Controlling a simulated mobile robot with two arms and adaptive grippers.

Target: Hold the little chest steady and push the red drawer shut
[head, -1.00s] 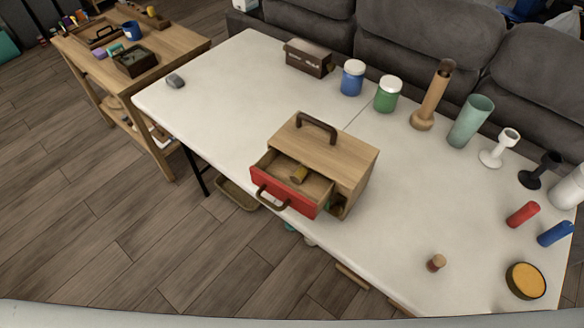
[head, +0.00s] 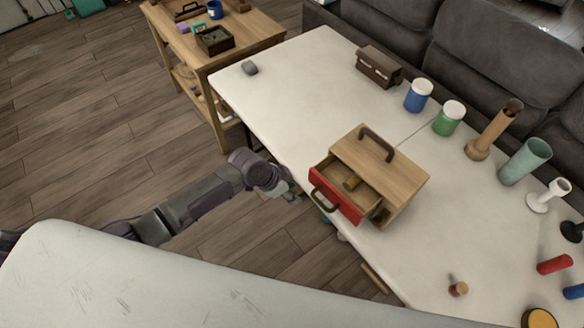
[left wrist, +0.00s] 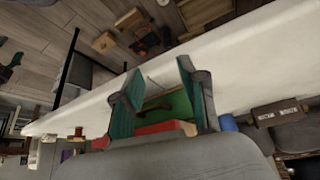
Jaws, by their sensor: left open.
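The little wooden chest (head: 400,172) stands on the white table with a brown handle on top. In the left wrist view the left gripper's teal fingers (left wrist: 160,75) are spread, with no object held. Beyond them show a red strip (left wrist: 152,129) and a green panel with a brown handle (left wrist: 178,106). My right gripper is not in view.
On the white table (head: 300,80) stand a dark box (head: 378,67), a blue jar (head: 418,95), a green jar (head: 448,118), a wooden vase (head: 490,135) and a small peg (head: 458,289). A grey sofa (head: 480,60) borders the back.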

